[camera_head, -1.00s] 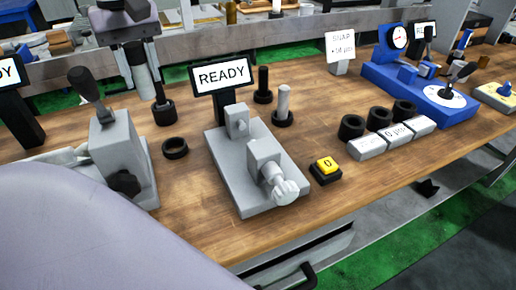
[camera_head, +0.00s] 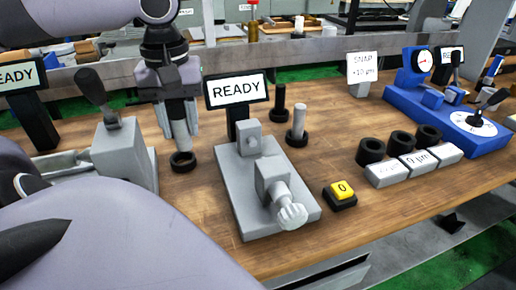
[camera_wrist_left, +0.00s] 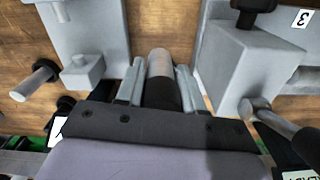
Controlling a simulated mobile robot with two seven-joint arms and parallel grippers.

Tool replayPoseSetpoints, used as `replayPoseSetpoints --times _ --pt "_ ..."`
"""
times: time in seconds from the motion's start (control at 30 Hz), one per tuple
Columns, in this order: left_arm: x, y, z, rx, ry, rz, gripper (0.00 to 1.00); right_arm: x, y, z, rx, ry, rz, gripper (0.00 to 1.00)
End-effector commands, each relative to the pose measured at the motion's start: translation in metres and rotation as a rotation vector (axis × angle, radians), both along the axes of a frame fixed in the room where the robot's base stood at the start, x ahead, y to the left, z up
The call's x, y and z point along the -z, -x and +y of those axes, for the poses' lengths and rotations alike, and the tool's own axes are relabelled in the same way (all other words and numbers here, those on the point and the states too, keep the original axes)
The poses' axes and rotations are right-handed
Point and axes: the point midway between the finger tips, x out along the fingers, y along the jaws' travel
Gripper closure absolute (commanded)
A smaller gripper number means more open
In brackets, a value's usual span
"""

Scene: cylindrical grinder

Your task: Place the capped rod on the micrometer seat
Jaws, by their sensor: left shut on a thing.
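My left gripper (camera_head: 180,122) points down between the lever fixture and the micrometer. It is shut on the capped rod (camera_head: 180,132), a grey cylinder that is black near the palm. In the left wrist view the rod (camera_wrist_left: 160,65) lies between the two fingers. The grey micrometer seat (camera_head: 250,146) stands to the right, below a READY display (camera_head: 236,90). Its anvil block and spindle block have an empty gap between them. My right gripper is not in view.
A grey lever fixture (camera_head: 122,155) stands to the left. A black rod (camera_head: 279,100) and a grey rod (camera_head: 298,118) stand in rings behind the micrometer. A yellow button (camera_head: 342,189), black rings and grey blocks (camera_head: 414,163) are to the right.

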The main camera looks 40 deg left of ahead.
Motion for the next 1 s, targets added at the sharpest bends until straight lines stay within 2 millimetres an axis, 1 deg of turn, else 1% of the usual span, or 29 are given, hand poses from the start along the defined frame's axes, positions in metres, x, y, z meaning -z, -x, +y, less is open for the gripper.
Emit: replayPoseSetpoints --times 0.33,0.67,1.0 --pt "0.011 -0.019 -0.01 0.0 0.0 0.002 1.0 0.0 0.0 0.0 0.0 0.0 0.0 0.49" --pt "0.024 -0.041 -0.021 -0.001 -0.003 0.0 1.0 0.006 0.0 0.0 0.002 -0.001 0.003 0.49" --pt "0.042 -0.071 -0.036 -0.001 -0.003 0.0 1.0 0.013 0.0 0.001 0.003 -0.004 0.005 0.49"
